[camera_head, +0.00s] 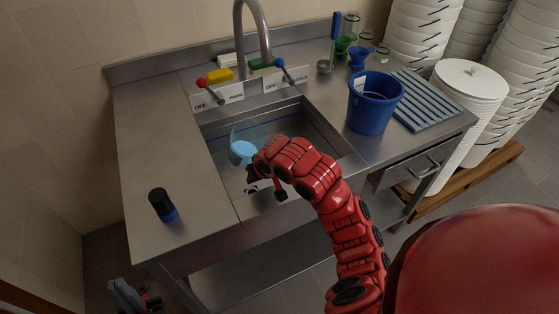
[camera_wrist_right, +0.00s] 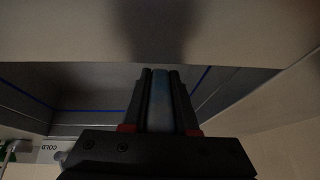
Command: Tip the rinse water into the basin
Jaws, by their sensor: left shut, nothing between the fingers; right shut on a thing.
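The basin (camera_head: 325,134) is a steel sink set into the counter. A clear container with a light blue part (camera_head: 242,151) is inside the basin's outline, seemingly tilted; whether water is running from it I cannot tell. My right gripper (camera_head: 253,172) is at this container, partly hidden by its own red wrist. In the right wrist view my right gripper (camera_wrist_right: 161,74) is shut on a pale blue strip (camera_wrist_right: 160,104), seemingly the container's handle. My left gripper (camera_head: 133,297) is shut and empty, low at the lower left, in front of the counter and away from the basin.
A blue bucket (camera_head: 374,103) and a slatted blue rack (camera_head: 426,99) stand right of the basin. A dark bottle with a blue base (camera_head: 162,205) stands on the left counter. The tap (camera_head: 252,32) arches behind the basin. White tubs (camera_head: 468,80) are stacked at right.

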